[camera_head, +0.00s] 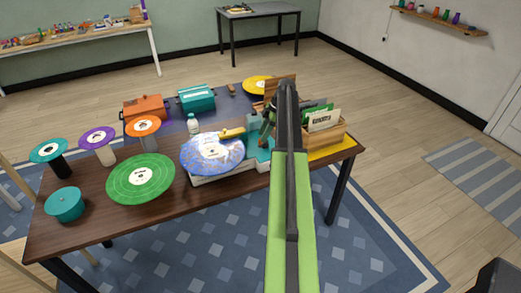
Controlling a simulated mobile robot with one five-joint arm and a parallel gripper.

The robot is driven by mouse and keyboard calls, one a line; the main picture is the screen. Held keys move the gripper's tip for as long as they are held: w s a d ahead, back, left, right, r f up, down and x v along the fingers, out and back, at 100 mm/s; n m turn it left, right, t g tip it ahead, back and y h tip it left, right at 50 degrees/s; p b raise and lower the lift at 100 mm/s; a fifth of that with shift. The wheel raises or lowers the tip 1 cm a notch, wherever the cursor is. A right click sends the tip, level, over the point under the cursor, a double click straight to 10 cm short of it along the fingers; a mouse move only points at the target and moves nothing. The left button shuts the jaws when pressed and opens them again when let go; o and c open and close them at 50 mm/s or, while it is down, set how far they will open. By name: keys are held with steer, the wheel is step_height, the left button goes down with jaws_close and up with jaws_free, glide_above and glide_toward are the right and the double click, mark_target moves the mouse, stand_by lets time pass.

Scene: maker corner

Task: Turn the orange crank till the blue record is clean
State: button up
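The blue record (205,158), with a white label and pale specks on its face, lies flat on a white base (222,176) near the middle of the table. A teal block (257,160) stands at the base's right side, and a yellow bar (233,133) reaches over the record's far edge. My arm crosses the view from the bottom. My dark gripper (267,126) is just above the teal block, right of the record. I cannot make out the orange crank; my arm and gripper cover part of that area. The fingers are too small and dark to tell open from shut.
A green record (142,180) lies left of the blue one. Teal, purple and orange discs on stands, a teal pot (65,204), a white bottle (192,124), an orange box (145,106) and a teal box (197,97) stand around. A wooden crate (325,137) of sleeves is right.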

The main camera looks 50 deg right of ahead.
steer(key=b+x, duration=0.2)
steer(key=x, duration=0.2)
steer(key=shift+f, duration=0.1)
jaws_close()
steer(key=shift+d, duration=0.15)
